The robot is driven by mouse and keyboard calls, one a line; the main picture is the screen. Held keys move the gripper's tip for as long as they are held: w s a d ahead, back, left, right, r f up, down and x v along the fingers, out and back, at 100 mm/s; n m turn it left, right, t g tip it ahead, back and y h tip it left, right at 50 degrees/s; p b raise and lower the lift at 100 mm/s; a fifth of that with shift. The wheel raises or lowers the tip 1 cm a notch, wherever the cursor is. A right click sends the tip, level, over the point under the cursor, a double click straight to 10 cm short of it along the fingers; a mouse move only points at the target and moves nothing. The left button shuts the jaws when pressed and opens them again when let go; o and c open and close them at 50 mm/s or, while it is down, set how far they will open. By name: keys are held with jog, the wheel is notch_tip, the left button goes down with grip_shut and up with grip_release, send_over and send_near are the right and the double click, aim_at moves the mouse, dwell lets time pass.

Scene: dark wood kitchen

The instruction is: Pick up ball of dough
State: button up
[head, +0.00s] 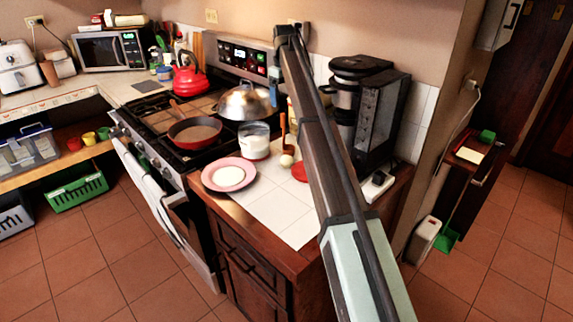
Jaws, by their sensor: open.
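A small pale round ball, which looks like the ball of dough (287,160), rests on the white tiled counter right of the stove. It sits between a glass jar and a red disc. My arm reaches up from the bottom right and bends at its far end above the counter's back. My gripper (274,95) appears as a small dark shape hanging down there, above and behind the ball and apart from it. It is open; its fingers are small and hard to make out, and I see nothing held.
A pink plate (229,175) with a pale round piece stands at the counter's front left. The glass jar (254,141) is close to the ball. A coffee machine (378,110) stands right of my arm. The stove holds a red pan (194,131) and a domed lid (245,102). The front tiles are clear.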

jog(key=s+d+f+m+t+y, duration=0.2)
jog(key=s+f+m+y, duration=0.1)
jog(key=s+f+m, duration=0.4)
jog(key=m+t+y, duration=0.5)
jog(key=m, duration=1.3)
send_near(290, 160)
jog(key=shift+w+a+f, duration=0.1)
jog(key=shift+w+a, duration=0.15)
jog(key=shift+a, duration=0.2)
jog(key=shift+w+a+f, duration=0.1)
jog(key=shift+w+a, duration=0.2)
jog(key=shift+a, duration=0.15)
jog(key=s+d+m+t, duration=0.1)
jog(key=m, duration=0.2)
jog(key=s+d+m+t, duration=0.1)
jog(key=s+m, duration=0.1)
jog(key=m, duration=0.1)
jog(key=s+d+m, duration=0.1)
jog(key=s+m, duration=0.1)
jog(key=m, duration=0.2)
jog(key=shift+s+d+f+t+y, duration=0.1)
jog(key=shift+s+d+t+y, duration=0.1)
jog(key=shift+d+t+y, duration=0.15)
jog(key=shift+s+d+m+t, duration=0.25)
jog(key=shift+m, duration=0.65)
jog(key=x, duration=0.7)
jog(key=shift+w, duration=0.15)
jog(key=shift+x, duration=3.25)
jog(key=shift+a, duration=0.1)
